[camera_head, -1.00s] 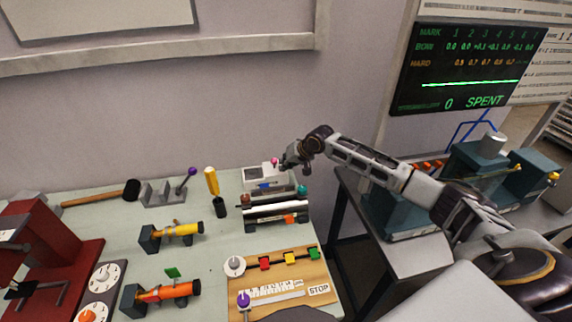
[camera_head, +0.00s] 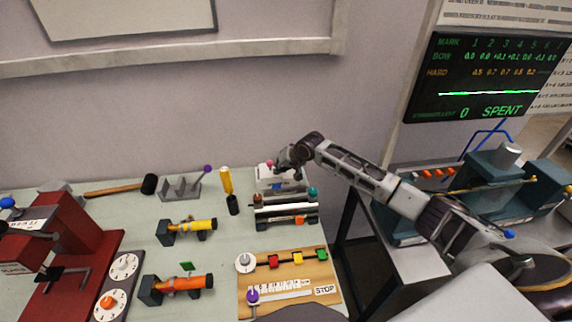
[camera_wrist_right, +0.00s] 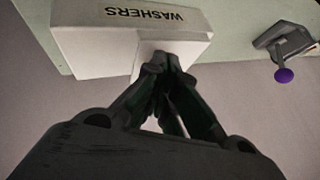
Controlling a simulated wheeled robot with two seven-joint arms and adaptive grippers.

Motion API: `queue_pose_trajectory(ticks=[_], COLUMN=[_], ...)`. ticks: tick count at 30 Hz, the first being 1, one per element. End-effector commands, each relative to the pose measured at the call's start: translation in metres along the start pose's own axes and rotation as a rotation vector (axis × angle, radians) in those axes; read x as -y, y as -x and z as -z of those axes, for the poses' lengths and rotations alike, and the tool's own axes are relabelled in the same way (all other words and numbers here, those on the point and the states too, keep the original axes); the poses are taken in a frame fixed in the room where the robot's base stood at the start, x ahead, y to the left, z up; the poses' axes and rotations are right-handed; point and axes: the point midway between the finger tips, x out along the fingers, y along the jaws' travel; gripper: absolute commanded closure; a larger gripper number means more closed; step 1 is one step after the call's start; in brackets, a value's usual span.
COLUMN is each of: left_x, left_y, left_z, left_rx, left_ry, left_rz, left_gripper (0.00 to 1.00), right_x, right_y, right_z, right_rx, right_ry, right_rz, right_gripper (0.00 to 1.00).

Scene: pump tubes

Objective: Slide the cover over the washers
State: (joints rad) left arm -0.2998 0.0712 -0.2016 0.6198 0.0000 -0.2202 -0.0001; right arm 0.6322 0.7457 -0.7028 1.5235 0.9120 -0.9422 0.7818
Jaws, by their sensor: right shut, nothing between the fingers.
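The white washers box (camera_head: 292,184) stands at the back right of the bench, beside the wall. In the right wrist view its white body (camera_wrist_right: 95,28) carries the upside-down word WASHERS. A pink knob (camera_head: 269,163) shows at its top left; it appears to belong to the cover. My right gripper (camera_head: 281,162) is at the top of the box, just right of the knob. In the right wrist view its closed, empty fingertips (camera_wrist_right: 165,62) are against or very near a white block on the box. The fingers hide part of the cover. My left gripper is out of view.
A silver roller unit (camera_head: 285,212) stands just in front of the box. A yellow-handled tool (camera_head: 226,180) and a grey stand with a purple knob (camera_head: 207,168) are to its left. A control board (camera_head: 290,275) lies nearer.

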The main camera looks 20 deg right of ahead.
Motion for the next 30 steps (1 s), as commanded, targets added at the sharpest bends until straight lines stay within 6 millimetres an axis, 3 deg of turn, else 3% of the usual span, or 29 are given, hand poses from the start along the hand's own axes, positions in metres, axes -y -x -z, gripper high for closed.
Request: queue_pose_trajectory(ticks=[9, 30], left_x=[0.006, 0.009], left_y=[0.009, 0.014], left_z=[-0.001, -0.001], left_rx=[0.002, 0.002], left_ry=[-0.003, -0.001], left_rz=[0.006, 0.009], left_gripper=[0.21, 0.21], right_x=[0.02, 0.016], right_y=[-0.008, -0.008], right_z=[-0.004, -0.005], right_rx=[0.0, 0.002], right_ry=[0.0, 0.0], right_rz=[0.001, 0.003], right_gripper=[1.0, 1.0])
